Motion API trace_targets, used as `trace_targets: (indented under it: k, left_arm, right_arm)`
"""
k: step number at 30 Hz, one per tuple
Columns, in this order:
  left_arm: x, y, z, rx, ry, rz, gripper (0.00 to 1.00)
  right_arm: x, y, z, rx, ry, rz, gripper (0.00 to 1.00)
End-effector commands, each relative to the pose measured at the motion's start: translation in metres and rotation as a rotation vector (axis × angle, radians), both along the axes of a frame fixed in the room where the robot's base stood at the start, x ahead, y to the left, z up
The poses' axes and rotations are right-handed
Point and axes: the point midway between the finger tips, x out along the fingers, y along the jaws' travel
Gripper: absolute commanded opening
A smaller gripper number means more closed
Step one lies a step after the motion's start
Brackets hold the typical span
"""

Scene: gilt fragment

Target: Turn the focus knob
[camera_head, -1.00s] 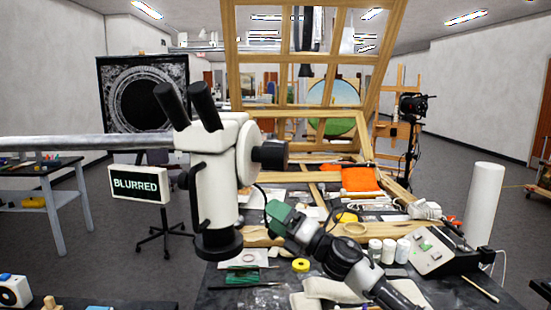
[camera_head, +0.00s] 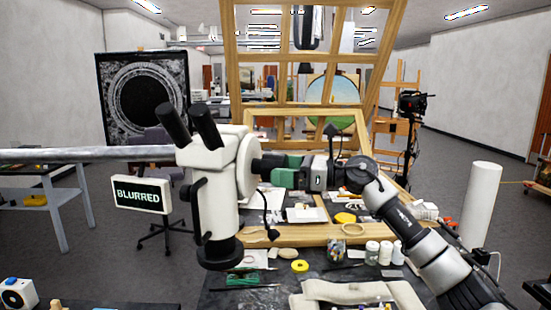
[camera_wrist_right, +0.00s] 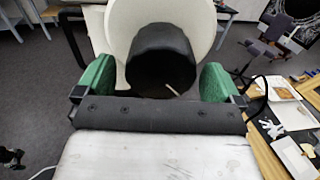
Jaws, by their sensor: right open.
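The white stereo microscope (camera_head: 214,180) with black eyepieces hangs from a horizontal metal bar. Its black focus knob (camera_head: 263,166) sticks out on the right from a round white disc. It also shows as a dark cylinder in the right wrist view (camera_wrist_right: 162,60). My right gripper (camera_head: 282,163) is at the knob, coming from the right. In the right wrist view its green fingers (camera_wrist_right: 158,72) are open, one on each side of the knob, with gaps visible. A sign (camera_head: 142,194) beside the microscope reads "BLURRED". My left gripper is not in view.
Below is a dark workbench with wooden frames (camera_head: 300,236), a yellow tape roll (camera_head: 300,266), several small jars (camera_head: 379,252) and a pale cushion (camera_head: 350,291). A white roll (camera_head: 480,208) stands at the right. A tall wooden lattice frame (camera_head: 305,75) rises behind.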

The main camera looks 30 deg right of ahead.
Motion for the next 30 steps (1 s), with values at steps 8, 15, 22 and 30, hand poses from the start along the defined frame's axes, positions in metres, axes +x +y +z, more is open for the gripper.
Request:
trace_targets:
  k: [8,15,22,30]
  left_arm:
    - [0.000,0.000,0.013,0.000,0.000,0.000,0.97]
    - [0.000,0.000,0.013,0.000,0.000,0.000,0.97]
    - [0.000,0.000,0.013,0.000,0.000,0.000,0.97]
    - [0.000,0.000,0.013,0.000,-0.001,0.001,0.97]
  right_arm:
    - [0.017,0.015,0.000,0.001,0.001,-0.001,0.97]
    - [0.018,0.016,-0.001,0.001,0.001,-0.001,0.97]
    - [0.017,0.016,-0.001,0.001,0.001,-0.001,0.65]
    - [0.017,0.016,-0.001,0.007,0.006,-0.001,0.47]
